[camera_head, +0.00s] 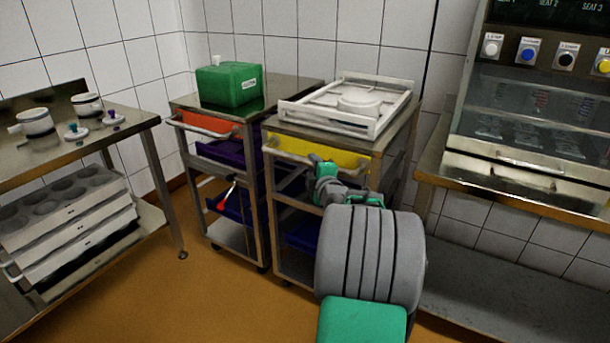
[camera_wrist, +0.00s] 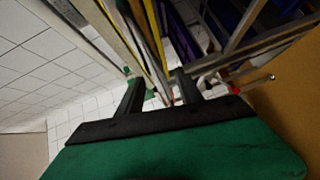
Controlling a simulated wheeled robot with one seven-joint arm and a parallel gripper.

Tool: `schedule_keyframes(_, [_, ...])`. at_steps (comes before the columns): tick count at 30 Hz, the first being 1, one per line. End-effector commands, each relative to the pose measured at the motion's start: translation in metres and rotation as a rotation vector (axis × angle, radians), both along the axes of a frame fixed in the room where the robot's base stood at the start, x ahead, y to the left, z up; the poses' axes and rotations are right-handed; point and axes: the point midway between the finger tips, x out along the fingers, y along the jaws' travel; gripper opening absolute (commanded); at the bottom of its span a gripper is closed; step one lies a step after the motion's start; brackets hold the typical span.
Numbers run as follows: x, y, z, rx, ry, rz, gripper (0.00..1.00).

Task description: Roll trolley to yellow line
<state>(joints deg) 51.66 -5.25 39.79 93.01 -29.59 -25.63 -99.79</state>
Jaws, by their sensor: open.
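Two metal trolleys stand side by side against the tiled wall. The right trolley (camera_head: 274,215) has a yellow front panel (camera_head: 290,147), a pale push handle (camera_head: 284,155) and a white tray (camera_head: 300,112) on top. The left trolley (camera_head: 262,218) has an orange panel (camera_head: 205,122) and a green box (camera_head: 228,84) on top. My gripper (camera_head: 316,160) is at the right trolley's handle. In the wrist view my gripper (camera_wrist: 160,86) has its two dark fingers apart. I cannot tell whether the handle lies between them. No yellow floor line shows.
A steel table (camera_head: 125,118) with pots stands at the left, with stacked moulds (camera_head: 75,240) below. A machine with buttons (camera_head: 530,110) stands at the right over a grey low ledge (camera_head: 475,290). Orange-brown floor (camera_head: 180,295) is clear in front of the left trolley.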

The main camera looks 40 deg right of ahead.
Motion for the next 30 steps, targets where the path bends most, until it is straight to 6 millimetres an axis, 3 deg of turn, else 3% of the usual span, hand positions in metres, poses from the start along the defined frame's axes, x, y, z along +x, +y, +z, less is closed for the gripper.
schedule_keyframes(6, [0.038, -0.015, -0.004, 0.002, 0.003, 0.004, 0.43])
schedule_keyframes(12, [0.062, -0.026, -0.007, 0.002, 0.002, 0.002, 0.43])
schedule_keyframes(20, [0.065, -0.028, -0.007, 0.003, 0.001, 0.002, 0.43])
schedule_keyframes(30, [0.065, -0.027, -0.007, 0.004, 0.002, 0.002, 0.17])
